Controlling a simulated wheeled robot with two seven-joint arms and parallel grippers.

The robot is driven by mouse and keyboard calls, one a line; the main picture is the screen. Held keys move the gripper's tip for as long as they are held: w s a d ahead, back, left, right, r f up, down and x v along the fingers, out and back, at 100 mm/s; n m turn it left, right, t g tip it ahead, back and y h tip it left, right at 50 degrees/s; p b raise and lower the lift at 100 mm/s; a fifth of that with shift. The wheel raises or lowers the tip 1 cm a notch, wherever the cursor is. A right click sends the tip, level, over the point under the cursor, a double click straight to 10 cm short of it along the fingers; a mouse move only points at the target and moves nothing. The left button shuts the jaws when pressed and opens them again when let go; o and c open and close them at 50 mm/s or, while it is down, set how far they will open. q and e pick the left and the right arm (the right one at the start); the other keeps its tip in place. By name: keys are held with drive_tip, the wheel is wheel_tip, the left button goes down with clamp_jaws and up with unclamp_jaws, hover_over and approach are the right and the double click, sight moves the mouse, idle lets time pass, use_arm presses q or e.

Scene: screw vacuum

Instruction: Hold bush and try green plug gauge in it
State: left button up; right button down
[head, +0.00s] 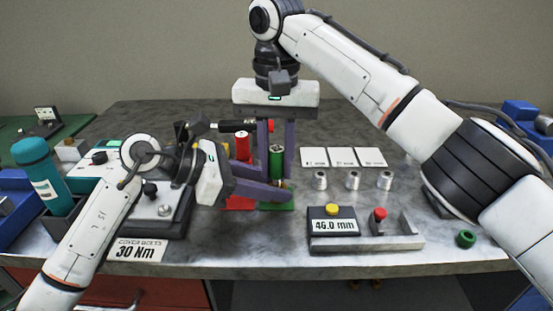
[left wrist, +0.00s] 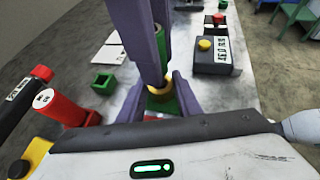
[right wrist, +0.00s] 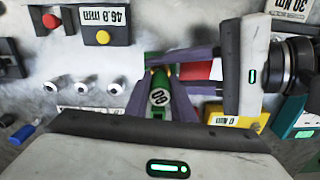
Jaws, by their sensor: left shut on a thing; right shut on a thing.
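The green plug gauge (head: 277,163) is upright in my right gripper (head: 276,170), which reaches down from above and is shut on it. It also shows in the right wrist view (right wrist: 160,82). My left gripper (head: 281,193) comes in from the left, low over the bench, and is shut on the bush. The bush shows as a brass ring (left wrist: 157,90) in the left wrist view, directly under the gauge. Green shows above and below the ring; how far the gauge is inside is hidden by fingers.
A red plug gauge (head: 242,147) stands just left, near a green holder (head: 275,207). Three small metal parts (head: 353,180) and white cards (head: 343,157) lie right. A 46.0 mm display box (head: 332,222) is in front. A torque unit (head: 160,208) stands left.

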sight(276, 149)
drive_tip(key=shift+f, duration=1)
drive_tip(key=shift+r, duration=0.15)
idle(0.8)
drive_tip(key=shift+r, duration=2.9)
use_arm(q)
drive_tip(key=o, duration=0.9)
